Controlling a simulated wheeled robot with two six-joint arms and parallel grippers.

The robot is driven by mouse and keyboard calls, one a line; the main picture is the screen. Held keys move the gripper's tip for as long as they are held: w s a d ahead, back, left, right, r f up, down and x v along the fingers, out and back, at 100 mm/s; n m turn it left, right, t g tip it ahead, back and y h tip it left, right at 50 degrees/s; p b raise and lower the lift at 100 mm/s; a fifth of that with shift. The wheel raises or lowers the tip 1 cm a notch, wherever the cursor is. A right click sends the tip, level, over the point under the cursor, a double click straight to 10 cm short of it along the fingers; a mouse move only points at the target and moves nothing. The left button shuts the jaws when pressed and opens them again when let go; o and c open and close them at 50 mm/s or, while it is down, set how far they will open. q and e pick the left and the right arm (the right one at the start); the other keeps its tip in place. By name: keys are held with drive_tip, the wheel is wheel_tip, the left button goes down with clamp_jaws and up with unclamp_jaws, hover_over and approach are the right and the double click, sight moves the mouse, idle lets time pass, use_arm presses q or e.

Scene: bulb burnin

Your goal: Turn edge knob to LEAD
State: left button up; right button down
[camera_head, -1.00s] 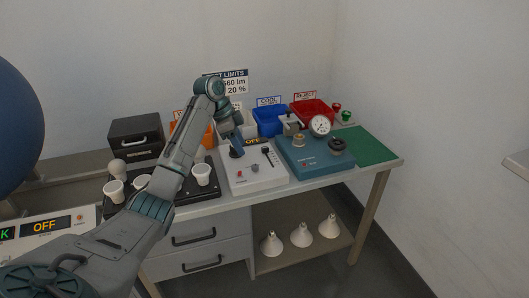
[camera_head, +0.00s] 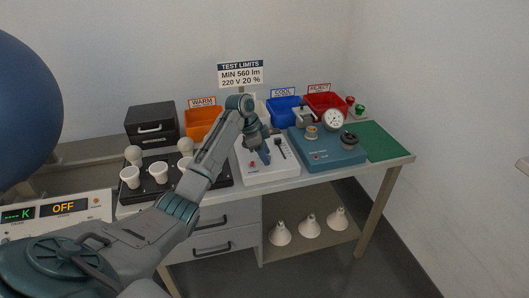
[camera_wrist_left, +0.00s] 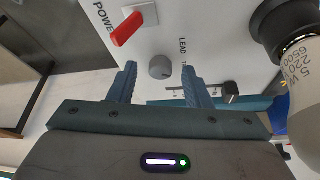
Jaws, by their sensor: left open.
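The edge knob (camera_wrist_left: 160,67) is a small round grey knob on the white panel of the dimmer box (camera_head: 270,173). The word LEAD is printed beside it, and a second label starting with T is partly hidden by a finger. My left gripper (camera_wrist_left: 160,85) is open, with one ribbed finger on each side of the knob in the left wrist view. I cannot tell whether the fingers touch it. In the head view my left gripper (camera_head: 264,155) is over the box and hides the knob. My right gripper is not in view.
A red power switch (camera_wrist_left: 126,29) and a black slider (camera_head: 280,147) are on the same panel. A bulb (camera_wrist_left: 297,60) is close on the right in the wrist view.

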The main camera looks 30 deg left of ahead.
use_arm(q)
clamp_jaws()
drive_tip(key=shift+r+n+p, duration=0.2)
drive_tip(key=shift+n+p, duration=0.2)
drive_tip(key=shift+p, duration=0.65)
drive_tip(key=n+p, duration=0.2)
drive_tip(key=p, duration=0.1)
drive_tip(key=n+t+y+p, duration=0.1)
drive_tip(key=n+p, duration=0.1)
drive_tip(key=p, duration=0.1)
drive_tip(key=shift+s+d+r, duration=0.15)
drive_tip(key=shift+d+r, duration=0.05)
drive_tip(key=n+y+p, duration=0.1)
drive_tip(key=n+p, duration=0.1)
drive_tip(key=p, duration=0.1)
drive_tip(key=n+t+y+p, duration=0.1)
drive_tip(key=n+p, duration=0.2)
drive_tip(key=shift+d+f, duration=0.15)
drive_tip(key=shift+f+n+y+p, duration=0.1)
drive_tip(key=shift+n+y+p, duration=0.4)
drive_tip(key=shift+n+p, duration=0.55)
drive_tip(key=shift+f, duration=0.1)
unclamp_jaws()
